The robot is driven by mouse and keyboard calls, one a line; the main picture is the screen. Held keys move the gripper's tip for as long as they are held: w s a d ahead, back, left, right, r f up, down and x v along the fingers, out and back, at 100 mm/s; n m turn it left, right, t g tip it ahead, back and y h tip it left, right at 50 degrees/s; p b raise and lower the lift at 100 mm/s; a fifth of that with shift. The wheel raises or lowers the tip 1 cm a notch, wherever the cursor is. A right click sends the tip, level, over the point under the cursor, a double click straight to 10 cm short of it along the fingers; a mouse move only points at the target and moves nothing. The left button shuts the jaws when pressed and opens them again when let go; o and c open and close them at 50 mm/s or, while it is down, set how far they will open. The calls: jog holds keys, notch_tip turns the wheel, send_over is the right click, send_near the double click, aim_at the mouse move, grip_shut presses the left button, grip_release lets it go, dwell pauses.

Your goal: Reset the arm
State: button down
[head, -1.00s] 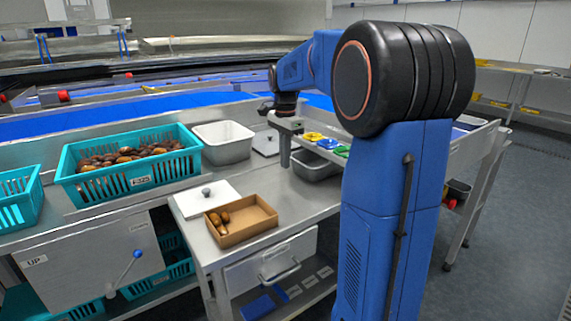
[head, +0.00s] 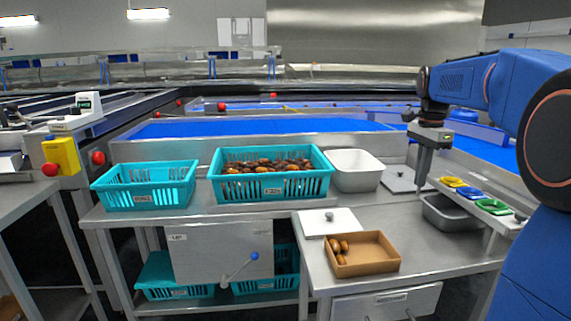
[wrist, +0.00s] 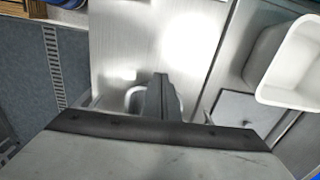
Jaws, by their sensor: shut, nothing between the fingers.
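My arm is blue with black joints and stands at the right of the head view. My gripper (head: 422,184) hangs pointing down above the right part of the steel table, beside the grey bin. Its fingers are together with nothing between them. In the wrist view, the closed fingers (wrist: 160,88) point at bare steel. The white tub (wrist: 285,62) shows at the right of that view, apart from the fingers.
A teal crate of dates (head: 270,190) and an emptier teal crate (head: 146,199) stand left. A white tub (head: 356,184), a cardboard box with a few dates (head: 380,267), a grey bin (head: 433,218) and a shelf with coloured dishes (head: 520,222) are near the arm.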

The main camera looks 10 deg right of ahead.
jog(key=s+a+f+n+t, duration=0.1)
jog(key=s+a+f+n, duration=0.4)
jog(key=s, duration=0.5)
jog(key=s+a+f+n+t, duration=0.2)
jog(key=s+a+f+n, duration=0.4)
jog(key=s, duration=0.4)
jog(key=s+a+f+n+t, duration=0.1)
jog(key=s+a+f+n, duration=0.4)
jog(key=s, duration=0.5)
jog(key=shift+a+f+n+t, duration=0.3)
jog(key=shift+a+f+n, duration=0.05)
jog(key=shift+f+n, duration=0.3)
